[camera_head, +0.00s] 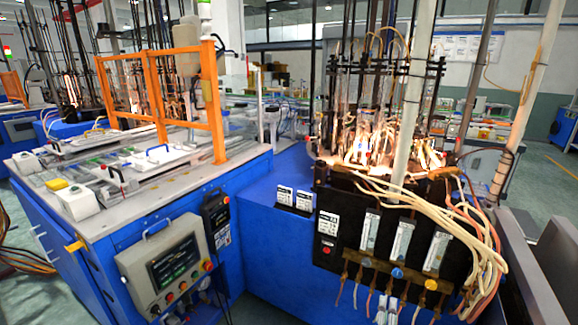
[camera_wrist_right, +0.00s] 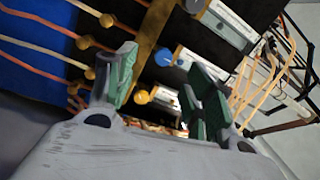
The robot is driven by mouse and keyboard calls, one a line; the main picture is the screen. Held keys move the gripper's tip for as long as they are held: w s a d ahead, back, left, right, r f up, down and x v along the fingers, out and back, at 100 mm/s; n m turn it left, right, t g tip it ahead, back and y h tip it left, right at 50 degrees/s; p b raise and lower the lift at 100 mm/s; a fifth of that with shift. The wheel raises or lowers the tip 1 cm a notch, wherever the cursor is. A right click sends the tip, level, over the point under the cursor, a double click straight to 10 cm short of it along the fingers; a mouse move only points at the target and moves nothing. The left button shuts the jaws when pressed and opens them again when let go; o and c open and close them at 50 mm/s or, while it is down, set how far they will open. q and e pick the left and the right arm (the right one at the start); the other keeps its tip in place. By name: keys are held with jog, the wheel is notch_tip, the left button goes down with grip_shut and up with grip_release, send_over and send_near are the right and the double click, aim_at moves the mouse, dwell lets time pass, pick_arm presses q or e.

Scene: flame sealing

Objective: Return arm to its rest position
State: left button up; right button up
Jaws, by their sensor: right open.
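My right gripper (camera_wrist_right: 163,82) is open in the right wrist view, its two green-padded fingers spread apart with nothing held between them. Beyond the fingers is a black panel with flow meters (camera_wrist_right: 214,24), a blue knob (camera_wrist_right: 163,60) and a yellow knob (camera_wrist_right: 142,97). I cannot judge the distance from the fingers to the knobs. In the head view, I cannot make out the right gripper's fingers clearly. The black panel (camera_head: 327,202) there carries three flow meters (camera_head: 402,242) with knobs below, including a blue one (camera_head: 397,273). My left gripper is in neither view.
Flames glow among rods and glassware (camera_head: 365,148) above the panel. Pale hoses (camera_head: 478,232) hang down its right side. A blue machine (camera_head: 60,225) with a control box (camera_head: 172,262) and an orange frame (camera_head: 160,90) stands left. Open floor (camera_head: 535,185) shows at the right.

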jog(key=s+a+f+n+g+y+p, duration=0.2)
jog(key=s+a+f+n+y+p, duration=0.2)
jog(key=a+f+n+y+p, duration=0.45)
jog(key=s+a+f+n+g+p, duration=0.35)
jog(key=s+f+n, duration=0.35)
jog(key=s+f, duration=0.5)
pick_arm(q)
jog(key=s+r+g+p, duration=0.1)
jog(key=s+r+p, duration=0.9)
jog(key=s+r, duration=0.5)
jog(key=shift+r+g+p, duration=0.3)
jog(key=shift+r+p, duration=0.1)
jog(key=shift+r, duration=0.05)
pick_arm(e)
jog(key=s+d+f+n+g, duration=0.1)
jog(key=s+f+n+g, duration=0.1)
jog(key=s, duration=0.8)
jog(key=s+d+f+n+g, duration=0.2)
jog(key=s+g, duration=0.3)
jog(key=s, duration=0.5)
jog(key=s+d+f+n+g, duration=0.2)
jog(key=s+f+n+g, duration=0.1)
jog(key=s, duration=0.8)
jog(key=shift+d+f+n, duration=0.25)
jog(key=shift+f+n, duration=0.2)
jog(key=shift+f, duration=0.05)
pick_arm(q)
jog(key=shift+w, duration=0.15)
pick_arm(e)
jog(key=shift+s, duration=0.25)
